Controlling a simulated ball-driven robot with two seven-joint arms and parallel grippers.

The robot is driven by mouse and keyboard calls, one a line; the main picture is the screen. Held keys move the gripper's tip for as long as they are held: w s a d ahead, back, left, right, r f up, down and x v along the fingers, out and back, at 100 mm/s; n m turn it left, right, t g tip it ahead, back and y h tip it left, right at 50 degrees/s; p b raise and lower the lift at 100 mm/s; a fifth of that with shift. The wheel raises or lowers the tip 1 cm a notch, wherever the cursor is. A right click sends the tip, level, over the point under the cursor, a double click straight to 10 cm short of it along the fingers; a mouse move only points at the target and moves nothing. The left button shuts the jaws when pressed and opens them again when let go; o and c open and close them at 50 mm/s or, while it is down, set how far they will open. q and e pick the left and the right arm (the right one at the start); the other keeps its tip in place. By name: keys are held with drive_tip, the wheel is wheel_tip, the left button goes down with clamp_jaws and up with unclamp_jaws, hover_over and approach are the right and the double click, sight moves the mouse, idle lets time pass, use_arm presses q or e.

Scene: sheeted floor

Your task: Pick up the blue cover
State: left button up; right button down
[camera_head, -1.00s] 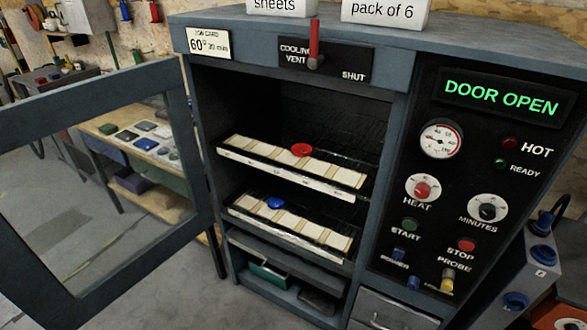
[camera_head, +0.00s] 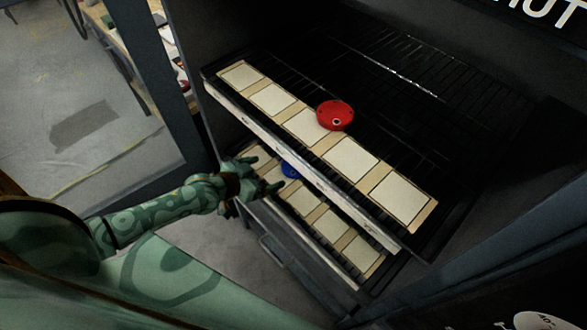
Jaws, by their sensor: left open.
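The blue cover (camera_head: 289,171) is a small round blue piece on the lower tray (camera_head: 347,270), among pale square tiles. The edge of the upper tray hides part of it. My left gripper (camera_head: 268,172) comes in from the left at the lower tray. Its fingers are open and spread, just left of the blue cover. I cannot tell whether they touch it. My right gripper is not in view.
The upper tray (camera_head: 282,142) sticks out above the lower one, close over my left gripper. It carries pale tiles and a red cover (camera_head: 335,115). The oven's open door frame (camera_head: 150,90) stands at the left.

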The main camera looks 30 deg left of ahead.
sight(293, 166)
use_arm(q)
drive_tip(key=b+x, duration=0.2)
drive_tip(key=x, duration=0.3)
drive_tip(key=shift+w+d+f, duration=0.1)
drive_tip(key=shift+f, duration=0.15)
drive_tip(key=x, duration=0.1)
drive_tip(key=b+x, duration=0.1)
drive_tip(key=x, duration=0.1)
drive_tip(key=b+x, duration=0.1)
drive_tip(key=shift+d+f, duration=0.3)
drive_tip(key=shift+f, duration=0.15)
drive_tip(key=shift+w+d+b, duration=0.1)
drive_tip(key=shift+w+b, duration=0.15)
drive_tip(key=shift+b, duration=0.1)
drive_tip(key=shift+r, duration=0.1)
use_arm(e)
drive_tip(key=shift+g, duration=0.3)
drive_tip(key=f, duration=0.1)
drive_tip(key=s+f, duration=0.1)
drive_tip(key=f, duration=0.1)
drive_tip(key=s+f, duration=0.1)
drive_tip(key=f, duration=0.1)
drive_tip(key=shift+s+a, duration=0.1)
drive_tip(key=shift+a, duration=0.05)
use_arm(q)
drive_tip(key=c, duration=1.2)
